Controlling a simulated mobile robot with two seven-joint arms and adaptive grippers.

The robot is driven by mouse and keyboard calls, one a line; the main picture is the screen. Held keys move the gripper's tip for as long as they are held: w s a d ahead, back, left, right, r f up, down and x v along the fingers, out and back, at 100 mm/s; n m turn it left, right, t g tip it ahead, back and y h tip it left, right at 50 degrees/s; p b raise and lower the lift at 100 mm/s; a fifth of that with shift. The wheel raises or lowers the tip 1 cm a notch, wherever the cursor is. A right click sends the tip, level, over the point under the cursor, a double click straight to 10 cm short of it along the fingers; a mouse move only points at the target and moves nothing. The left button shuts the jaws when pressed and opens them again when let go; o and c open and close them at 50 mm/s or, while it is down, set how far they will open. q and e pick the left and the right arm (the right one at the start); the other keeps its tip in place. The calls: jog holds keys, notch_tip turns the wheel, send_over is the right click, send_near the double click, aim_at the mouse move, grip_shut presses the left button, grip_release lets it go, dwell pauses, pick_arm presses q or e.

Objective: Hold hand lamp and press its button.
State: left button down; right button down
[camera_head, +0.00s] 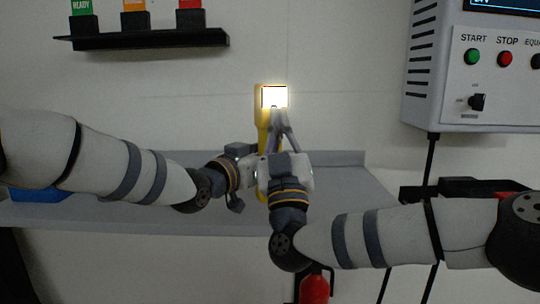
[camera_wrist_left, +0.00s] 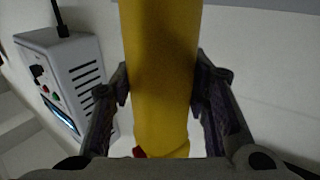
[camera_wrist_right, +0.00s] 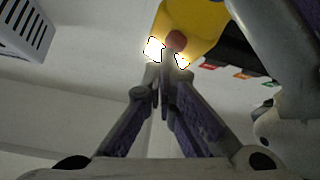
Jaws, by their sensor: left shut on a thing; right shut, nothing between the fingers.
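The yellow hand lamp (camera_head: 262,118) stands upright above the grey shelf, and its square head glows bright white. My left gripper (camera_wrist_left: 163,95) is shut on the lamp's yellow handle, one finger on each side. In the head view my right arm hides most of the left gripper. My right gripper (camera_head: 276,112) is shut and empty, its fingertips at the lamp's head. In the right wrist view the round red button (camera_wrist_right: 177,40) shows on the lamp just beyond the closed fingertips. The tips overlap the button's lower edge there, and contact is hard to tell.
The grey shelf (camera_head: 105,212) runs below both arms, with a blue thing (camera_head: 40,194) at its left. A control box (camera_head: 470,70) with START and STOP buttons hangs at the right. A dark ledge (camera_head: 150,40) with coloured labels is at upper left. A red object (camera_head: 314,288) is below.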

jog(key=s+d, duration=0.2)
jog(key=s, duration=0.4)
jog(key=shift+d, duration=0.2)
jog(key=shift+w, duration=0.1)
pick_arm(q)
jog(key=c, duration=0.8)
grip_release()
jog(key=shift+s, duration=0.1)
